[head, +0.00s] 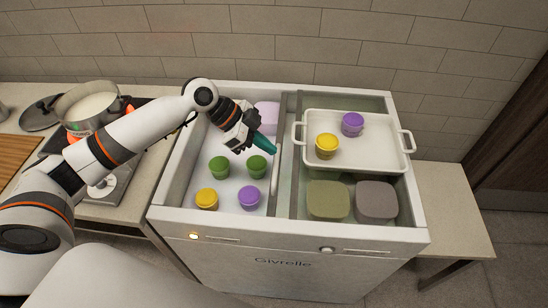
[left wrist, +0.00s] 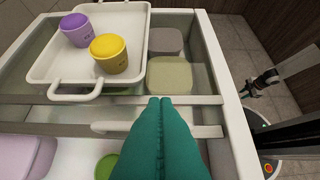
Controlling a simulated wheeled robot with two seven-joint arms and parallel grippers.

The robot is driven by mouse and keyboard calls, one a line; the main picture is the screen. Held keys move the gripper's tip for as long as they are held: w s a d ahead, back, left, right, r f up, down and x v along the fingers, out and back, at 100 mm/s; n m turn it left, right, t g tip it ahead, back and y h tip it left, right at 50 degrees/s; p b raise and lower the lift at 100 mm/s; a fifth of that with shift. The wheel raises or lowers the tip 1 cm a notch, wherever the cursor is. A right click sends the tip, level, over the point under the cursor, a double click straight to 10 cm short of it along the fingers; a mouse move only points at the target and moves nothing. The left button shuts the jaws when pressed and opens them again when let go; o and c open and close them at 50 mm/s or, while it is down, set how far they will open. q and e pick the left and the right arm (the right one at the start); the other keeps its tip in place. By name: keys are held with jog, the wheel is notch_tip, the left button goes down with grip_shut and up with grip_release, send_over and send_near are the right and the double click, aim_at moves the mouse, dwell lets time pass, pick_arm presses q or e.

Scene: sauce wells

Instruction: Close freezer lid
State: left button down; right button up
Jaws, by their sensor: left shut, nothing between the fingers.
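The white chest freezer (head: 290,238) has its left half uncovered. Its sliding glass lid (head: 290,190) appears to lie over the right half, with a dark frame bar at the freezer's middle. A pale upright handle bar (head: 275,178) runs along the lid's left edge and also shows in the left wrist view (left wrist: 206,131). My left gripper (head: 270,148) has teal fingers, shut and empty. Its fingertips (left wrist: 160,100) are at the handle; whether they touch it I cannot tell. What looks like my right gripper (left wrist: 262,82) is small over the floor, its jaws unclear.
A white tray (head: 384,163) with yellow (head: 327,146) and purple (head: 352,124) cups is at the right half. Green (head: 328,200) and grey (head: 376,200) boxes lie below it. Several cups and a lilac box (head: 267,115) are in the left half. A pot (head: 90,108) stands left.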

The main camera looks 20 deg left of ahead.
aim_at(276, 170)
pick_arm(q)
jog(key=p+x, duration=0.2)
jog(key=x, duration=0.7)
jog(key=shift+w+d+f, duration=0.1)
jog(key=shift+d+f, duration=0.1)
jog(key=shift+d, duration=0.1)
jog(key=a, duration=0.2)
jog(key=s+a+p, duration=0.1)
jog(key=a, duration=0.1)
jog(key=shift+s+a+f, duration=0.1)
jog(key=shift+f, duration=0.3)
